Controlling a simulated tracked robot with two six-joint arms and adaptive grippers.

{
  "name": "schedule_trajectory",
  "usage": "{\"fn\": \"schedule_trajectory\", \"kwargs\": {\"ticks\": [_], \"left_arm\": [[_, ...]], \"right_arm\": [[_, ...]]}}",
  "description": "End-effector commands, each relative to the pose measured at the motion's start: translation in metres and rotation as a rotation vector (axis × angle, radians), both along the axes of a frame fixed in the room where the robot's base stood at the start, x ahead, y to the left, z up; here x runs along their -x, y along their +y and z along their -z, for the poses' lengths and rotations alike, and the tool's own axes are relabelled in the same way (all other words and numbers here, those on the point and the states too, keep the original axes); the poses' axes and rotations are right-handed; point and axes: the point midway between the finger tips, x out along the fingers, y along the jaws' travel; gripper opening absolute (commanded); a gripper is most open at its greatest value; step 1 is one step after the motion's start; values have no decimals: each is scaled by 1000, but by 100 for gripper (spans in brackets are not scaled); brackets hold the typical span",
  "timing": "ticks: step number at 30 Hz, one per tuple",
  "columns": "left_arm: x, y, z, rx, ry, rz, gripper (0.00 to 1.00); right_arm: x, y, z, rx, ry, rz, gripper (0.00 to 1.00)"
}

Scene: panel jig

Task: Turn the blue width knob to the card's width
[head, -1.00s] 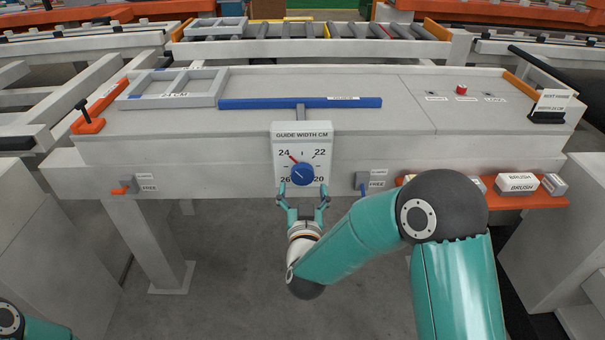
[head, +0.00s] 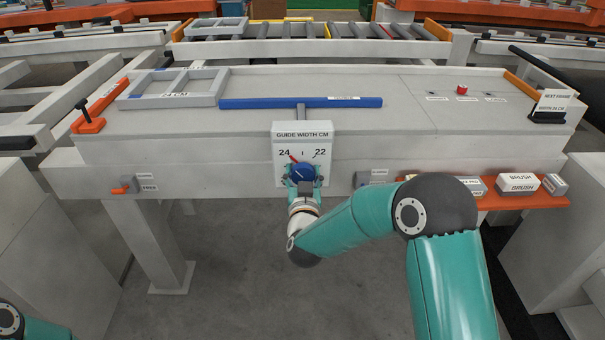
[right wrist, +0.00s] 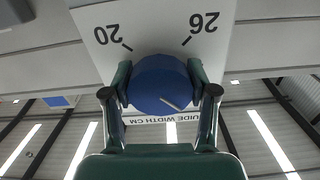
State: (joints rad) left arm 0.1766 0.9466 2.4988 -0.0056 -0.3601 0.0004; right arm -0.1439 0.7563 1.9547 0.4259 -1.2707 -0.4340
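The blue width knob (head: 303,172) sits on the white dial plate (head: 318,141) marked "GUIDE WIDTH CM". A red mark shows above the knob's upper left, toward the 24. The knob also shows in the right wrist view (right wrist: 158,82), with a white line on its face; that view is upside down. My right gripper (right wrist: 160,88) has one finger on each side of the knob and appears closed against it. It hides the dial's lower numbers in the head view. The card (head: 553,102) at the right reads "WIDTH 24 CM". My left gripper is out of view.
A blue guide bar (head: 300,103) lies across the bench, with a grey frame (head: 175,88) to its left. Levers flank the dial on the bench front. An orange shelf (head: 540,199) with brushes is at the right, partly behind my right arm.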

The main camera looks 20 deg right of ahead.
Motion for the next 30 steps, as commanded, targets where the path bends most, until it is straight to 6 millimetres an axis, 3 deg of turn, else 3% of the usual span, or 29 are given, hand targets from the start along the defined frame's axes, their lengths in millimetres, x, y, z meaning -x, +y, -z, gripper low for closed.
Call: {"fn": "schedule_trajectory", "kwargs": {"ticks": [1,4,18,19,21,23,30], "left_arm": [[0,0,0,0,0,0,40],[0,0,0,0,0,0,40],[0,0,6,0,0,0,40],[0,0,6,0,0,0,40],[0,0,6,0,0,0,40],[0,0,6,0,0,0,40],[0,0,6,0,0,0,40]], "right_arm": [[0,0,0,0,0,-1,39],[0,0,0,0,0,-1,23],[0,0,-1,75,21,0,23],[0,0,-1,75,21,0,61],[0,0,0,75,21,0,73],[0,0,0,75,21,0,83],[0,-1,0,75,22,1,84]]}}
